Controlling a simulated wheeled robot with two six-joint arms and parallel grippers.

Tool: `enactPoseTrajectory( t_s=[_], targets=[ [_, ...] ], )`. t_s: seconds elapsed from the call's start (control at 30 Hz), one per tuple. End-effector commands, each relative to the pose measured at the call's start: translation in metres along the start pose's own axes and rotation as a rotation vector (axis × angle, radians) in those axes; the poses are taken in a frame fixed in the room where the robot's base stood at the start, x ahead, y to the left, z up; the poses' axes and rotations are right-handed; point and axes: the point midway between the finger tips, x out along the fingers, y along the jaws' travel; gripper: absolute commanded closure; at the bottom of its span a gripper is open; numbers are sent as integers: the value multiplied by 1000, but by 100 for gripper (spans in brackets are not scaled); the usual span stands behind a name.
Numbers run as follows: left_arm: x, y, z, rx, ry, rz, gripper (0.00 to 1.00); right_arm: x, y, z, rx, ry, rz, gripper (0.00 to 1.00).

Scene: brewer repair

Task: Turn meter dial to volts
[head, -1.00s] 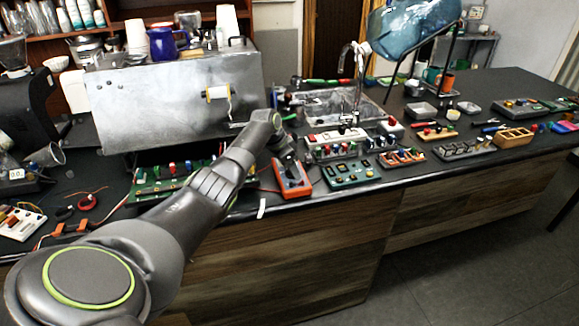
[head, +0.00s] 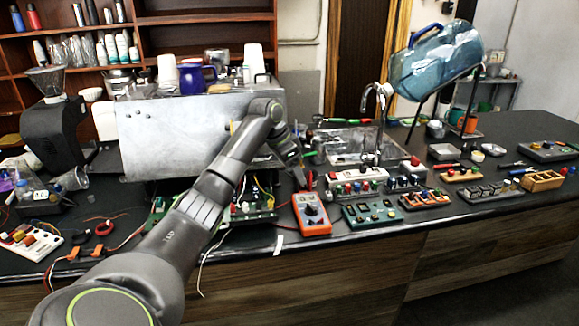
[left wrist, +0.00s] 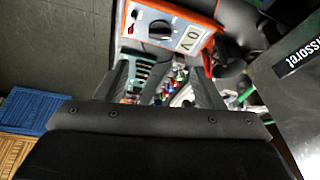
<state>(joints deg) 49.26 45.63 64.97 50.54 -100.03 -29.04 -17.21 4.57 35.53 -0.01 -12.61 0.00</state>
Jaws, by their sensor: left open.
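The orange multimeter (head: 311,214) lies on the counter near its front edge, with its dial (head: 313,210) in clear view. It also shows at the top of the left wrist view (left wrist: 209,21), with its dark round dial (left wrist: 160,31) and a small display (left wrist: 190,39) that seems to show "0V" upside down. My left gripper (head: 301,180) is just behind the meter's far end, apart from the dial. In the left wrist view its two fingers (left wrist: 160,82) are spread with nothing between them. My right gripper is in neither view.
A green board (head: 371,213) with knobs lies right of the meter, and a circuit board (head: 253,205) lies left of it. The metal brewer housing (head: 170,140) stands behind my left arm. A sink (head: 350,150) is farther back.

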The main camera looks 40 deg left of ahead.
Motion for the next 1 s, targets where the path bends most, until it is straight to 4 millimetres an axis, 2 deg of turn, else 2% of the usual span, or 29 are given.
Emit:
enactPoseTrajectory(
  t_s=[0.1, 0.3, 1.0],
  targets=[
    [-17, -1, 0, -1, 2, -2, 38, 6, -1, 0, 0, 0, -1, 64],
    [-30, 0, 0, 0, 0, 1, 38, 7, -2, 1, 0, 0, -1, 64],
    [-30, 0, 0, -1, -1, 1, 38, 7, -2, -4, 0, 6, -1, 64]
  ],
)
